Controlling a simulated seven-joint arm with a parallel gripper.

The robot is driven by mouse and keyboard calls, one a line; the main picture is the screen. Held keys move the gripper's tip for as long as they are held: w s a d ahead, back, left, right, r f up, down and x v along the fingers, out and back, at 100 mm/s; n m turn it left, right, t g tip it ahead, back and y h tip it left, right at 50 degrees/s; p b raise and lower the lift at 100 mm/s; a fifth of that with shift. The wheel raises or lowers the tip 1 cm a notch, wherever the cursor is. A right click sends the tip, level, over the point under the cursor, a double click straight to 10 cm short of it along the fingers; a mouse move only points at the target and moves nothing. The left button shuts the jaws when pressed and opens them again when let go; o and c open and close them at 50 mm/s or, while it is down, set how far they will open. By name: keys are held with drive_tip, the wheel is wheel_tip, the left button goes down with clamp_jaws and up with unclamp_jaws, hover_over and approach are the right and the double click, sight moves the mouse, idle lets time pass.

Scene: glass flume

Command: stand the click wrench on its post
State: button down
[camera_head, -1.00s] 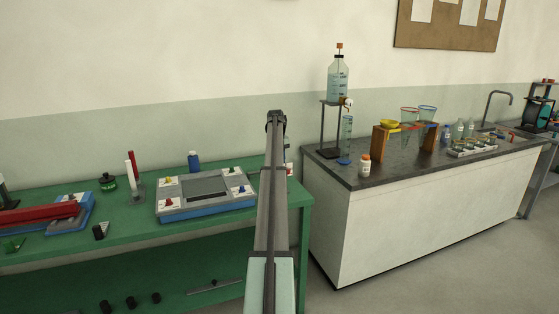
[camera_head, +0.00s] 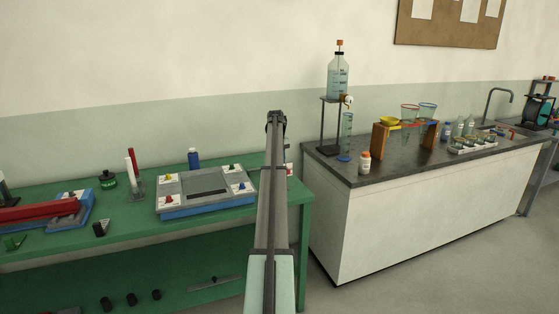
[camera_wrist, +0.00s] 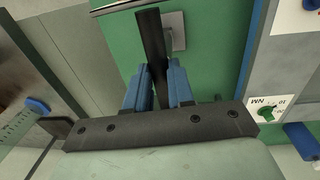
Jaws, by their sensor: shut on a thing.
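In the wrist view my gripper (camera_wrist: 160,74) has its blue fingers shut around a long dark bar (camera_wrist: 152,35), which seems to be the click wrench. The bar runs away from the fingers over the green bench top. A small grey square plate (camera_wrist: 178,42) shows just right of the bar and may be the foot of the post. I cannot tell whether bar and plate touch. A thin silver rod (camera_wrist: 135,5) crosses the top edge. In the head view my arm hides my gripper and the wrench.
On the green bench (camera_head: 120,231) stand a blue-grey box with coloured knobs (camera_head: 205,190), a dark blue bottle (camera_head: 193,160), and a red and a white upright piece (camera_head: 131,170). A red bar (camera_head: 40,211) lies at left. A dark-topped counter (camera_head: 385,172) with glassware stands right, beyond a gap.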

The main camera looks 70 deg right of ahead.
drive_tip(key=c, duration=0.9)
unclamp_jaws()
wheel_tip(320, 180, up, 14)
drive_tip(key=shift+w+a, duration=0.4)
drive_tip(key=shift+a, duration=0.05)
